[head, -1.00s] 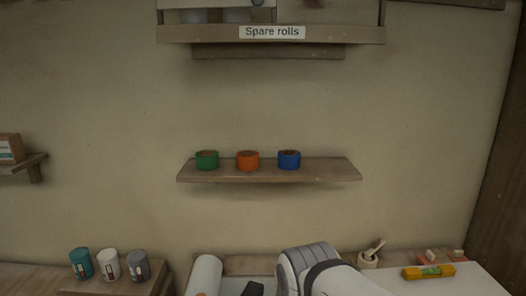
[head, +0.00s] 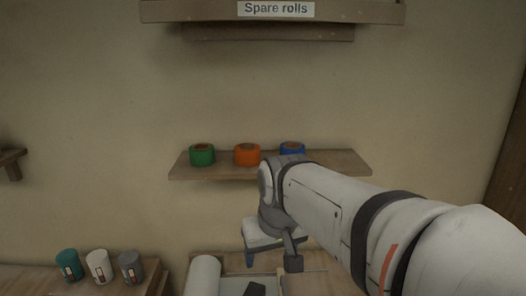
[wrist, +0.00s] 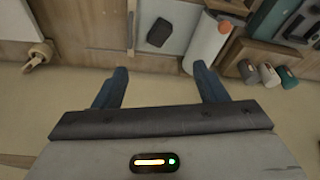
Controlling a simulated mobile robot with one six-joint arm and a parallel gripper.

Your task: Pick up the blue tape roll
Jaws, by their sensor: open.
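The blue tape roll (head: 292,148) stands on a wooden wall shelf (head: 215,172), rightmost of three rolls; my arm hides its lower part in the head view. The orange roll (head: 247,154) and the green roll (head: 202,154) stand to its left. My gripper (head: 270,262) is below the shelf front in the head view, partly hidden by my own wrist. In the wrist view its two blue fingers (wrist: 163,84) are spread apart with nothing between them. No tape roll shows in the wrist view.
A ledge labelled "Spare rolls" (head: 330,12) is above the shelf. Below are a counter with three cans (head: 98,266), a white cylinder (head: 204,275) and a dark object (wrist: 160,32). The wall between shelf and ledge is clear.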

